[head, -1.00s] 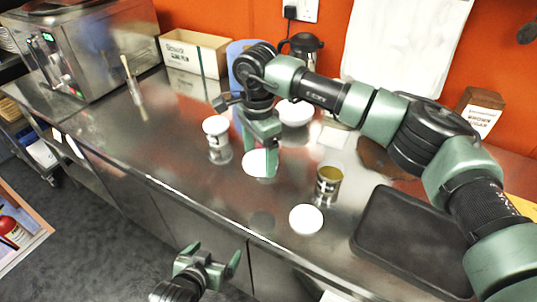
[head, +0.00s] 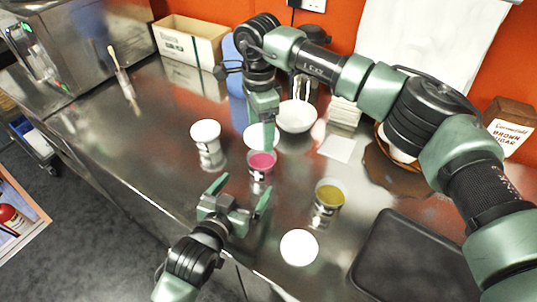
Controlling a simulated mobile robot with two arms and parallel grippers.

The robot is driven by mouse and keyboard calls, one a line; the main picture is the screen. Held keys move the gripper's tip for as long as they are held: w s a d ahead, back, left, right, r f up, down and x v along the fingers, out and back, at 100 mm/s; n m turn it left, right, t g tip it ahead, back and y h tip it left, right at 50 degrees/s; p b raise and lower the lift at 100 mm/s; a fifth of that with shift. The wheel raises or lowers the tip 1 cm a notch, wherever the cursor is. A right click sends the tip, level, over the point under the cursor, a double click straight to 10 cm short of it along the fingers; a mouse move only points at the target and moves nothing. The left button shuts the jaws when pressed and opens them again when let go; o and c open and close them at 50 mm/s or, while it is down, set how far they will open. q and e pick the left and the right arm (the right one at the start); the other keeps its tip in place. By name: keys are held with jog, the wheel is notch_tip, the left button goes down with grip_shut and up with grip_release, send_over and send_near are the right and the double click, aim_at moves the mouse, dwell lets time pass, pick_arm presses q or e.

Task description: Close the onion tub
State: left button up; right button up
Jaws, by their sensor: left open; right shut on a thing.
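An open tub with pink contents (head: 261,164), which looks like the onion tub, stands on the steel counter. My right gripper (head: 264,130) is above and behind it, shut on a white round lid (head: 253,134). The lid is partly hidden by a finger and is clear of the pink contents. My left gripper (head: 240,193) is open and empty, in front and left of the pink tub near the counter's front edge. Another white lid (head: 299,247) lies flat near the front edge; which tub it fits I cannot tell.
An open tub with yellow-green contents (head: 329,196) stands to the right, and a tub with a white lid on (head: 206,133) to the left. A white bowl (head: 297,117) is behind. A dark tray (head: 410,262) fills the front right. The left counter is mostly clear.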

aim_at(267, 157)
pick_arm(q)
jog(key=shift+w+d, duration=0.2)
jog(key=shift+w, duration=0.15)
pick_arm(e)
jog(key=shift+w+d+f, duration=0.15)
jog(key=shift+w, duration=0.15)
pick_arm(q)
jog(key=shift+s+a+r, duration=0.2)
jog(key=shift+s, duration=0.35)
pick_arm(e)
jog(key=shift+s+a+r, duration=0.3)
jog(key=shift+s+r, duration=0.1)
jog(key=shift+s, duration=0.3)
pick_arm(q)
jog(key=x, duration=1.2)
jog(key=shift+w+d, duration=0.1)
pick_arm(e)
jog(key=shift+w+d+f, duration=0.1)
jog(key=shift+w+f, duration=0.05)
jog(key=shift+w, duration=0.1)
pick_arm(q)
grip_shut()
pick_arm(e)
jog(key=shift+f, duration=2.5)
jog(key=shift+f, duration=0.1)
jog(key=shift+f, duration=0.8)
jog(key=shift+f, duration=0.55)
